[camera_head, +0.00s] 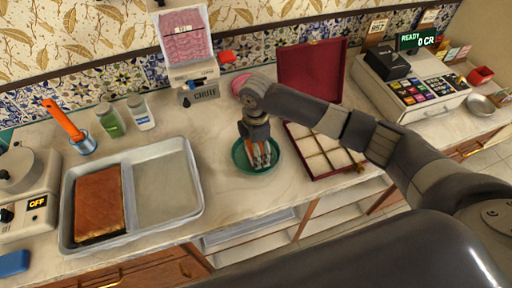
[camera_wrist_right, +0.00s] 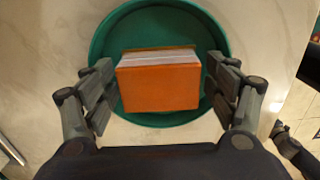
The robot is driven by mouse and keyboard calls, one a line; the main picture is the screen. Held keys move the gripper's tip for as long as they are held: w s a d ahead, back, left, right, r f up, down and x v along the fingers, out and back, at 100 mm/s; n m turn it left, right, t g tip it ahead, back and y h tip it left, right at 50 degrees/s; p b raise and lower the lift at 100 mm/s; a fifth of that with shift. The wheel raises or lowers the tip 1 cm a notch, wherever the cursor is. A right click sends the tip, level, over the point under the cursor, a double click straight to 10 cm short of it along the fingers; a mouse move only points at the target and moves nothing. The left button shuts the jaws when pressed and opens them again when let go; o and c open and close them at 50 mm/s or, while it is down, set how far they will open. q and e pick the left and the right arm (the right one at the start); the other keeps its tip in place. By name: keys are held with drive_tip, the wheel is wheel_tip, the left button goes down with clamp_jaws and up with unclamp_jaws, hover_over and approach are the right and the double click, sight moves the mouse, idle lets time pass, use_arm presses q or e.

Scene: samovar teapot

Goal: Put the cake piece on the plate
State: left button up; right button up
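The cake piece (camera_wrist_right: 158,88) is an orange block with a pale layer on its far side. In the right wrist view it sits between the two fingers of my right gripper (camera_wrist_right: 160,85), which close in on both its sides. The round green plate (camera_wrist_right: 108,40) lies directly under it. In the head view my right gripper (camera_head: 258,160) points down over the green plate (camera_head: 237,158), and its fingers largely hide the cake piece. Whether the cake's underside touches the plate is hard to tell. My left gripper is not in view.
A grey tray (camera_head: 198,196) with a brown cake slab (camera_head: 99,201) stands left of the plate. An open red box (camera_head: 310,72) with pale compartments stands right of it. A cash register (camera_head: 415,85) is at the back right. Bottles (camera_head: 110,120) stand behind the tray.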

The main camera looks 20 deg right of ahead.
drive_tip(key=shift+r, duration=0.5)
wheel_tip(320, 180, up, 11)
drive_tip(key=b, duration=0.1)
drive_tip(key=shift+r+b, duration=0.15)
drive_tip(key=shift+b, duration=0.2)
drive_tip(key=shift+s, duration=0.1)
